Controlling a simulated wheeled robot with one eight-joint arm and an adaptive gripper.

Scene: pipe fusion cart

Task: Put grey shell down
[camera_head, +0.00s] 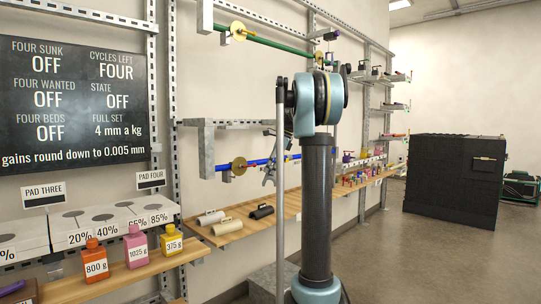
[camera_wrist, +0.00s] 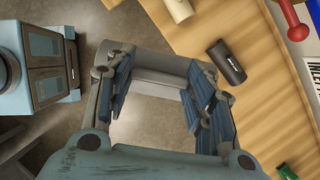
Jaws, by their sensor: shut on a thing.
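In the wrist view my gripper (camera_wrist: 157,82) has its two blue-padded fingers on either side of a grey piece, which I take to be the grey shell (camera_wrist: 152,58). The shell spans between the fingertips, and its full outline is hard to make out. The gripper and shell are over or beside the edge of a wooden shelf (camera_wrist: 196,38). In the head view my own arm stands in front, and I cannot make out the shell there.
The wooden shelf (camera_head: 222,239) holds a black shell (camera_head: 262,212), a tan shell (camera_head: 230,226) and a white shell (camera_head: 210,217). In the wrist view bare wood surrounds the black shell (camera_wrist: 227,62). A blue pipe (camera_head: 258,162) runs above the shelf. Coloured bottles (camera_head: 135,248) stand at left.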

